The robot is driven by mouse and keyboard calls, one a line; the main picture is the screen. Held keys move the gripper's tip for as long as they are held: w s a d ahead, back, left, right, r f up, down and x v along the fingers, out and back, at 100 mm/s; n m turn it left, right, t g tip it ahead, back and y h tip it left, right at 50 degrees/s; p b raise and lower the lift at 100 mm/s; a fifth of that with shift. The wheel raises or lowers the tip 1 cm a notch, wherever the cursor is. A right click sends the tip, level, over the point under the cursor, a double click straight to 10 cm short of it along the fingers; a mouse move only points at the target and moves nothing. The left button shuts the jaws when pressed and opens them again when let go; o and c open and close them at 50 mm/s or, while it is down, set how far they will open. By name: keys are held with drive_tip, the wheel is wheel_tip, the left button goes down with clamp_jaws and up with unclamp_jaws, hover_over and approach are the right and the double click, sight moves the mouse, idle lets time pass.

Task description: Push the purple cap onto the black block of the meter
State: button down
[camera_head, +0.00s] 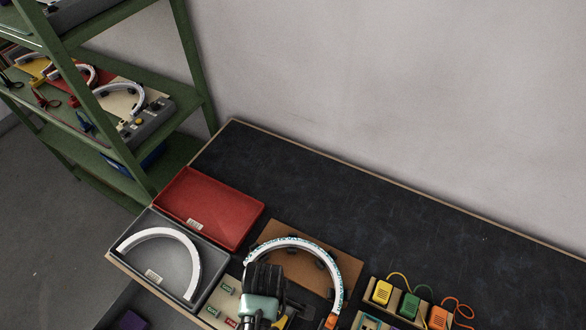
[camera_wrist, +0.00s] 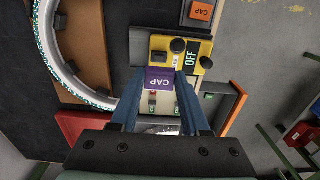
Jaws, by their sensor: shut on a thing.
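The purple cap (camera_wrist: 159,79), lettered CAP, is between the blue fingers of my gripper (camera_wrist: 160,88) in the wrist view, and the gripper is shut on it. Right ahead of the cap is the yellow meter (camera_wrist: 206,62), with a green OFF label and a round black knob. A small black block (camera_wrist: 159,58) on the meter shows right at the cap's far edge. I cannot tell whether cap and block touch. In the head view my gripper (camera_head: 259,308) is over the bottom middle of the bench and hides the cap and most of the meter.
A grey tray (camera_head: 143,224) holds a white arc; a red tray (camera_head: 205,205) is empty. Coloured adapters stand right. The bench's back is clear.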

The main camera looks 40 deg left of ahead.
drive_tip(key=shift+w, duration=0.25)
drive_tip(key=shift+s+f+b, duration=0.25)
drive_tip(key=shift+f+b, duration=0.2)
drive_tip(key=shift+b, duration=0.15)
wheel_tip(320, 180, down, 4)
drive_tip(key=b, duration=0.4)
drive_tip(key=shift+f+b, duration=0.25)
drive_tip(key=shift+b, duration=0.15)
drive_tip(key=shift+f, duration=0.65)
drive_tip(key=shift+f, duration=0.5)
idle(0.6)
drive_tip(key=shift+c, duration=1.5)
unclamp_jaws()
drive_tip(key=shift+r, duration=0.1)
drive_tip(key=shift+r+p, duration=3.45)
drive_tip(key=shift+p, duration=0.4)
